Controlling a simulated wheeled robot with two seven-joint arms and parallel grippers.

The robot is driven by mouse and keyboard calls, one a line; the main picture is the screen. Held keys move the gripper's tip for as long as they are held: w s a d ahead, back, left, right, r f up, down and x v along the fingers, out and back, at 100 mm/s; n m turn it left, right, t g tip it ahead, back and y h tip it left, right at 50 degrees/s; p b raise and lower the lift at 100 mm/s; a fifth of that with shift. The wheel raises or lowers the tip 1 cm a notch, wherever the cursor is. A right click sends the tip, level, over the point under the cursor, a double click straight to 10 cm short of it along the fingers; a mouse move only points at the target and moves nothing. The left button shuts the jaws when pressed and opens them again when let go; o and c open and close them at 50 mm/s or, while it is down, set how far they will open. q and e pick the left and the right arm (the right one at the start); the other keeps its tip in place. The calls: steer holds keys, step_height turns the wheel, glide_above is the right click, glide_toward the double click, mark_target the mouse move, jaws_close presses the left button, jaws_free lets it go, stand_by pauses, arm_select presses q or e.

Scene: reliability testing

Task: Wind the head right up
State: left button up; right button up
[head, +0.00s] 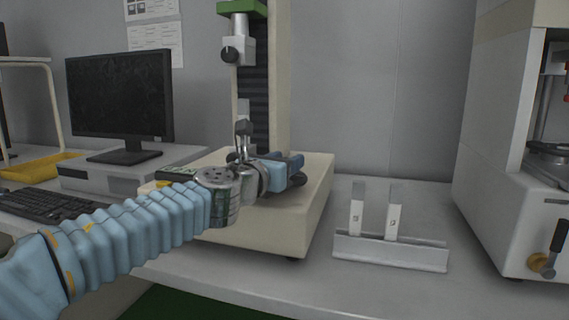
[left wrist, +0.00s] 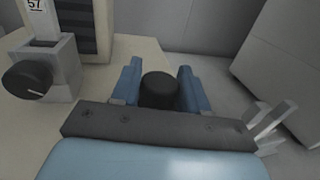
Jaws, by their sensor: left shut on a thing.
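The tester's head (head: 240,9) is the green crosshead high on the column at the top of the head view. An upper clamp (head: 240,50) with a black knob hangs under it. My left gripper (head: 290,172) is over the right side of the cream base. In the left wrist view its blue fingers (left wrist: 160,88) stand on both sides of a round black knob (left wrist: 159,91) and are shut on it. A lower clamp (left wrist: 58,68) with its own black knob (left wrist: 28,80) stands to the left and holds a strip labelled 57. My right gripper is in neither view.
A white rack (head: 390,252) with two upright labelled strips stands on the bench right of the tester's base (head: 318,190). A second machine (head: 510,190) stands at the far right. A monitor (head: 120,95), a keyboard (head: 50,203) and a yellow tray (head: 40,167) are at the left.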

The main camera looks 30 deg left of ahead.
arm_select(q)
steer(key=o, duration=1)
steer(key=shift+c, duration=0.2)
steer(key=shift+s, duration=0.1)
steer(key=s+p, duration=0.3)
steer(key=s, duration=1)
steer(key=shift+s+d, duration=0.15)
steer(key=shift+s, duration=0.15)
